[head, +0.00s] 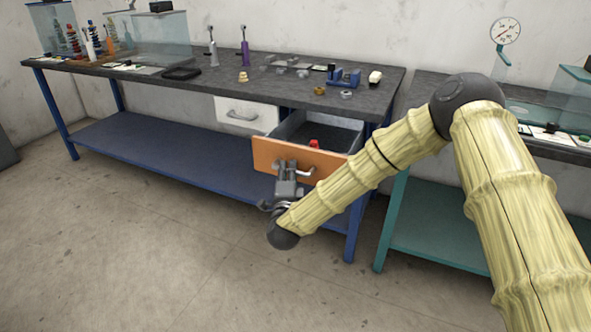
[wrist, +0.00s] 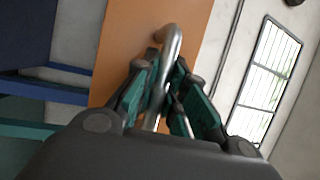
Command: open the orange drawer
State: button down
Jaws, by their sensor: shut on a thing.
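The orange drawer (head: 290,160) hangs under the blue workbench and stands pulled out, its grey inside showing with a small red thing (head: 314,144) in it. My gripper (head: 287,170) is at the drawer's front, with its fingers around the metal handle. In the wrist view, the fingers of my gripper (wrist: 163,105) are closed on the handle (wrist: 170,42), with the orange front (wrist: 120,60) behind. The part of the handle between the fingers is partly hidden.
A white drawer (head: 246,114) to the left is shut. The dark benchtop (head: 220,80) carries tools and small parts. A teal bench (head: 430,225) stands to the right. The floor (head: 150,230) in front is clear.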

jog(key=shift+d+f, duration=0.15)
jog(key=c, duration=1.5)
grip_release()
jog(key=shift+o, duration=0.2)
jog(key=s+f, duration=0.2)
jog(key=s, duration=1)
jog(key=shift+a, duration=0.35)
